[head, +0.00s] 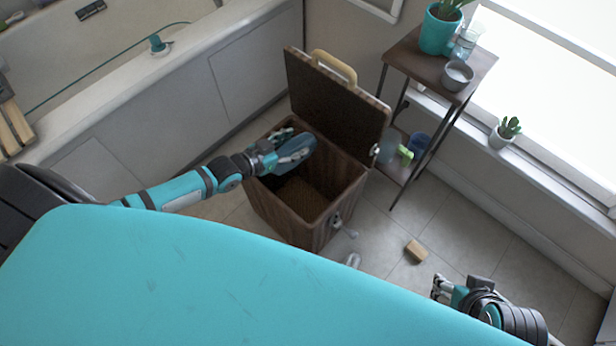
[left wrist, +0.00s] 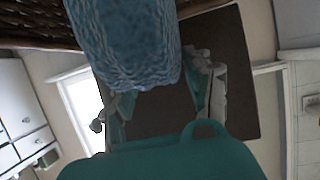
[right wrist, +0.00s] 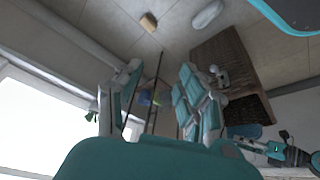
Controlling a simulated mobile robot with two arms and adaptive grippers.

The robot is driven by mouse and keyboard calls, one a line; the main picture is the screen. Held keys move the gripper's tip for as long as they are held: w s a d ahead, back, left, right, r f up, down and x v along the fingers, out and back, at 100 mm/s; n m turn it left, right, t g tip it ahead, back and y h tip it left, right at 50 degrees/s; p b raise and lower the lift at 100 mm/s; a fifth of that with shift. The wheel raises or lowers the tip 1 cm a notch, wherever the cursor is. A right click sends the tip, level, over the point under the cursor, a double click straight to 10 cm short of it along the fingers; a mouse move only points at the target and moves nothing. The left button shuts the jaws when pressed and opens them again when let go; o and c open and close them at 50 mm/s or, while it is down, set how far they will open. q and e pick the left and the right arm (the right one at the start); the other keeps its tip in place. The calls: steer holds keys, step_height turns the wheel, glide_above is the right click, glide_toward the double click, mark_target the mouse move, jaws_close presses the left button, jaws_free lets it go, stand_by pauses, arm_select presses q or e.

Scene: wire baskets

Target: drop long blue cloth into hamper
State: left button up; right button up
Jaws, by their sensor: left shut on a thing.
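The blue cloth (head: 296,147) hangs from my left gripper (head: 275,148) over the open mouth of the brown hamper (head: 275,212). In the left wrist view the cloth (left wrist: 122,45) is a textured blue piece between the fingers of the gripper (left wrist: 165,90). The hamper's lid (head: 335,105) stands raised at the back, with a tan handle. The hamper also shows in the right wrist view (right wrist: 225,55). My right gripper (head: 441,288) is away at the lower right, above the floor. Its fingers stand apart and empty in the right wrist view (right wrist: 155,100).
A small side table (head: 425,66) with a teal plant pot (head: 439,35) and a grey cup (head: 457,75) stands right of the hamper. A tan block (head: 416,251) and a pale object (head: 353,261) lie on the tiled floor. A bathtub (head: 190,55) is behind.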

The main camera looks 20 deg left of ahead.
arm_select(q)
step_height(320, 180, down, 3)
steer(key=shift+r+b, duration=0.2)
steer(key=shift+b, duration=0.9)
steer(key=shift+f+b, duration=0.55)
steer(key=shift+b, duration=0.05)
steer(key=shift+f+b, duration=0.6)
steer(key=shift+f, duration=0.15)
arm_select(e)
steer(key=w+a+r+t+y, duration=0.3)
steer(key=w+a+r+t, duration=0.2)
steer(key=w+r+t, duration=0.5)
steer(key=shift+w+a+r+n+t, duration=0.2)
steer(key=shift+w+n+t, duration=0.1)
steer(key=shift+w, duration=1.6)
arm_select(q)
steer(key=o, duration=1.3)
arm_select(e)
steer(key=shift+f, duration=0.1)
arm_select(q)
steer(key=shift+s+a, duration=0.15)
steer(key=shift+s, duration=0.35)
steer(key=v, duration=1.1)
